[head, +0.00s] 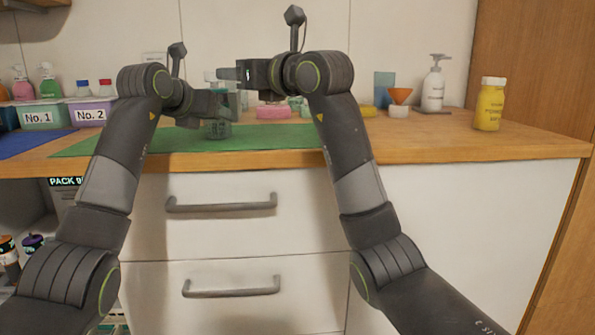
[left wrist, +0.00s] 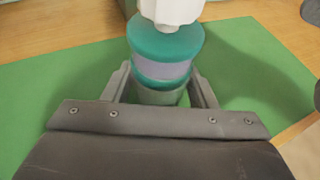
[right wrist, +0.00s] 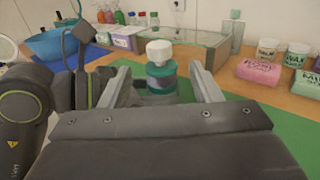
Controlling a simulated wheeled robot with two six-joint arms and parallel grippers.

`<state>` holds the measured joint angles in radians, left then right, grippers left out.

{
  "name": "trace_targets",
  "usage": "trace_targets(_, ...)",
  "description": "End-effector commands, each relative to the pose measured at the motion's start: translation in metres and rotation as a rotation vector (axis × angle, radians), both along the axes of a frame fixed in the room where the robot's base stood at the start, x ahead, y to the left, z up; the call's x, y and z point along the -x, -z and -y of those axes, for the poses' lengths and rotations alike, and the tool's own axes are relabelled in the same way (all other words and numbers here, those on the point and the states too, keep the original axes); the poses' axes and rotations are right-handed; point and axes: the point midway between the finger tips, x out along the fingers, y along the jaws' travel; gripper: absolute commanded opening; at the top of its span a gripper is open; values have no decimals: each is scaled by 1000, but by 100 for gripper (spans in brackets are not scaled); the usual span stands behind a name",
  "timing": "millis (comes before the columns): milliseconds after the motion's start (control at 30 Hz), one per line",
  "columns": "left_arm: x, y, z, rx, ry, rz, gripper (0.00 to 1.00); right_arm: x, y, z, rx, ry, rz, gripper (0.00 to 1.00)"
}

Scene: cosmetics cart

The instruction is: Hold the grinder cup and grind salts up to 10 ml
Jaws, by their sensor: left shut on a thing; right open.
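The grinder cup has a white knob on top, a teal lid, a clear purplish band and a greyish-green lower body. In the left wrist view the grinder cup (left wrist: 160,70) stands upright between the fingers. My left gripper (left wrist: 158,88) is shut on its lower body. In the head view the cup's lower part (head: 218,130) shows under my left gripper (head: 222,104), over the green mat; the rest is largely hidden. My right gripper (right wrist: 161,82) is open, and the grinder cup (right wrist: 161,68) appears between its fingertips. In the head view my right gripper (head: 232,74) is higher than the left. The salt level is not readable.
The green mat (head: 270,138) covers the counter's middle. Bins No. 1 (head: 40,116) and No. 2 (head: 91,113) stand left. A yellow bottle (head: 489,104), a white pump bottle (head: 434,84) and an orange funnel (head: 400,95) stand right. A glass-topped stand (right wrist: 180,40) is behind the grinder.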

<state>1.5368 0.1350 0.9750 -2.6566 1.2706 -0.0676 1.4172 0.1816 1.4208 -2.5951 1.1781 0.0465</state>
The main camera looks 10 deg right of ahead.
Motion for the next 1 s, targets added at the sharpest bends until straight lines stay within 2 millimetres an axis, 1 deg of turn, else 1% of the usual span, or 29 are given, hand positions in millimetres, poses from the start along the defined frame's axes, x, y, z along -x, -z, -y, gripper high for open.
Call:
trace_targets(33,0,-1,0,1,0,3,25,-6,0,-6,-1,-2,-3,57)
trace_targets(300,0,-1,0,1,0,3,25,-36,-1,-26,1,-2,-1,57)
trace_targets(600,0,-1,0,1,0,3,25,-66,-1,-47,1,-2,1,57)
trace_targets(900,0,-1,0,1,0,3,25,-90,-1,-61,1,-7,1,57)
trace_targets(1000,0,-1,0,1,0,3,25,-89,-1,-61,3,-55,-3,57)
